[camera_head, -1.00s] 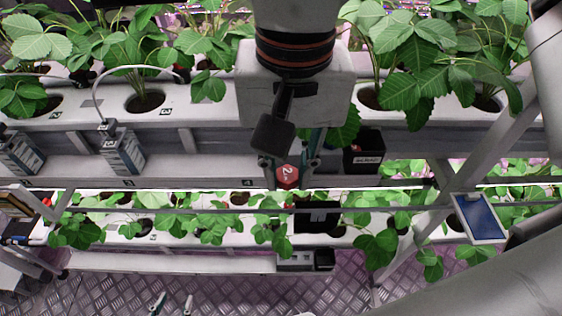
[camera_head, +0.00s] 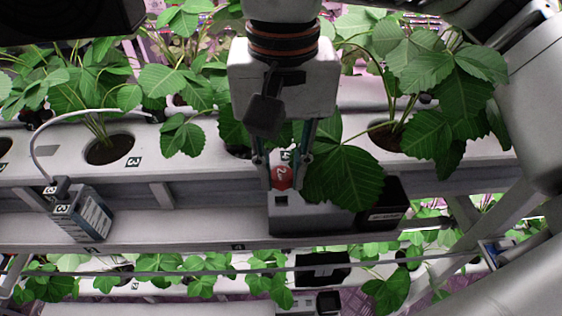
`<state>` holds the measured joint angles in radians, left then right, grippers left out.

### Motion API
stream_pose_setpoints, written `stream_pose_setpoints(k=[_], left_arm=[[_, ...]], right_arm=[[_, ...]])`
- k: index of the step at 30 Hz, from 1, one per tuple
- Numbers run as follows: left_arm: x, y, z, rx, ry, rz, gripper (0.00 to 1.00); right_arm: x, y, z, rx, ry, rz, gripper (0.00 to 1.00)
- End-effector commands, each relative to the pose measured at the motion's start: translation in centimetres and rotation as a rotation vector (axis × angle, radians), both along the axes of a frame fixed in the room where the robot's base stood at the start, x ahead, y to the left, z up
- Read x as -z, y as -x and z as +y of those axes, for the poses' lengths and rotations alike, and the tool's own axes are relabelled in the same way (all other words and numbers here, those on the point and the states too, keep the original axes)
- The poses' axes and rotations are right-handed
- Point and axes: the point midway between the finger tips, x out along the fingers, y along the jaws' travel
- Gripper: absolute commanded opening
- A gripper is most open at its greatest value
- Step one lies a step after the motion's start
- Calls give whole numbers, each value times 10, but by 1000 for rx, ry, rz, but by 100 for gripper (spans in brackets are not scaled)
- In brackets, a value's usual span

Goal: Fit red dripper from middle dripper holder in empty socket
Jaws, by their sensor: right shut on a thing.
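My right gripper (camera_head: 283,158) comes down from the top middle with its fingers pointing down. It is shut on the red dripper (camera_head: 281,178), whose red face bears a white 2. The dripper is right above a grey box (camera_head: 318,222) on the rack ledge. A small dark square opening (camera_head: 281,200) shows in that box just below the dripper. I cannot tell whether the dripper touches the box. A black container (camera_head: 386,206) stands at the box's right end. A leaf covers part of the box's top. My left gripper is not in view.
A white planter gutter (camera_head: 40,163) with strawberry plants runs behind the gripper. A large leaf (camera_head: 345,178) hangs close to its right. A grey block marked 3 (camera_head: 82,215) with a curved white tube stands at left. Bare ledge (camera_head: 180,228) lies between. A lower plant row shows below.

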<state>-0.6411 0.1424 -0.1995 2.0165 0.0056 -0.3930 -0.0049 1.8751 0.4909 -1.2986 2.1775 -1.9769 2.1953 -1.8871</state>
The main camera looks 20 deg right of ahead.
Motion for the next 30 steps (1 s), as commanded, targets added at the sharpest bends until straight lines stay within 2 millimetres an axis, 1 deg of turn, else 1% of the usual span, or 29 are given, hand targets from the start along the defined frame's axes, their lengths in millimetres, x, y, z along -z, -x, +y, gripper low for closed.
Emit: stream_pose_setpoints(k=[1, 3, 9, 14, 19, 27, 28, 29, 30], left_arm=[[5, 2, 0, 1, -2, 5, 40], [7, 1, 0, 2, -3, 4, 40], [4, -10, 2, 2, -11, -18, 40], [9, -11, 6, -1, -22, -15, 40], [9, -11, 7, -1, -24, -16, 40], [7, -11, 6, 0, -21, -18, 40], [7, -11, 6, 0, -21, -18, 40], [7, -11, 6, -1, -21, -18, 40], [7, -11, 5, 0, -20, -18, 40]], right_arm=[[7, 0, 0, -1, 0, 5, 12], [13, 0, 0, -1, 0, 7, 12], [27, 0, 0, -1, 0, 6, 12], [37, 0, 0, -2, 0, 6, 12], [40, 0, 0, 0, 1, 1, 12], [40, 0, 0, 0, 0, 0, 12], [40, 0, 0, 0, 0, 0, 29], [40, 0, 0, 0, 0, 1, 36], [40, 0, 0, 0, 0, 1, 40]])
